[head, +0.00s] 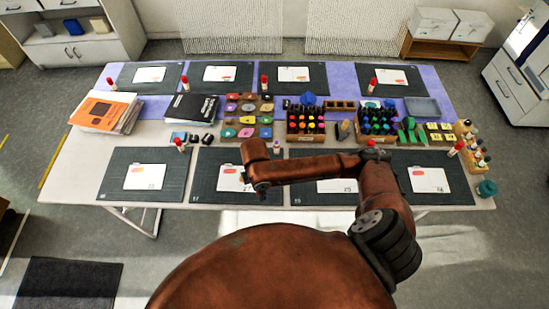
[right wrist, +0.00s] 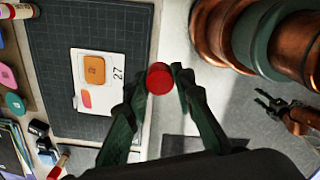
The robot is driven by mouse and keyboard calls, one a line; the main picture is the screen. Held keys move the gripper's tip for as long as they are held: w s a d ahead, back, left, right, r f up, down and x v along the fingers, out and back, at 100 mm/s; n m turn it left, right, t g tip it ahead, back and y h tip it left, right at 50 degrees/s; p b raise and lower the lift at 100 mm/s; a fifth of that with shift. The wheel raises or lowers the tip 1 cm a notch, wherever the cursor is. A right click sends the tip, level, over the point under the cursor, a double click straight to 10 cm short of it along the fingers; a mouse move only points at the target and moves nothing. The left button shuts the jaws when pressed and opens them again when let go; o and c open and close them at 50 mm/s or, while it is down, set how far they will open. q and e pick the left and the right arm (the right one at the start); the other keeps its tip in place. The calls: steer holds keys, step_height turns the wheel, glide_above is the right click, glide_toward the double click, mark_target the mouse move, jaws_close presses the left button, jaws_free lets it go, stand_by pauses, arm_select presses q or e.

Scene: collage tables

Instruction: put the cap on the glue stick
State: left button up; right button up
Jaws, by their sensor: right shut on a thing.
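My right gripper (right wrist: 160,80) is shut on the red cap (right wrist: 160,77), which shows as a round red top between the fingertips, over the table's front edge. In the head view the right gripper (head: 262,189) is dark, over the second front mat; the cap is hidden there. A glue stick (head: 276,147) with a pale body and purple top, without a red cap, stands behind that mat, apart from the gripper. My left gripper (right wrist: 266,103) appears open and empty beyond the table edge in the right wrist view; it is out of the head view.
Red-capped glue sticks (head: 180,145) stand by other mats. A card (right wrist: 97,82) lies on the cutting mat (right wrist: 120,25). Behind are a tray of coloured shapes (head: 248,108), marker racks (head: 305,123) and a book stack (head: 103,110). My right arm covers part of the front mats.

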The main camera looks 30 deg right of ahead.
arm_select(q)
step_height(320, 180, down, 6)
steer(key=b, duration=0.5)
steer(key=shift+s, duration=0.35)
arm_select(e)
steer(key=w+d+r+m, duration=0.1)
steer(key=w+r+m, duration=0.2)
steer(key=r+m, duration=0.3)
steer(key=w+d+r+m, duration=0.1)
steer(key=w+r+m, duration=0.2)
steer(key=r+m, duration=0.4)
steer(key=shift+w+r+m, duration=0.2)
steer(key=shift+w+m, duration=0.05)
steer(key=shift+m, duration=1.25)
arm_select(q)
steer(key=shift+c, duration=0.2)
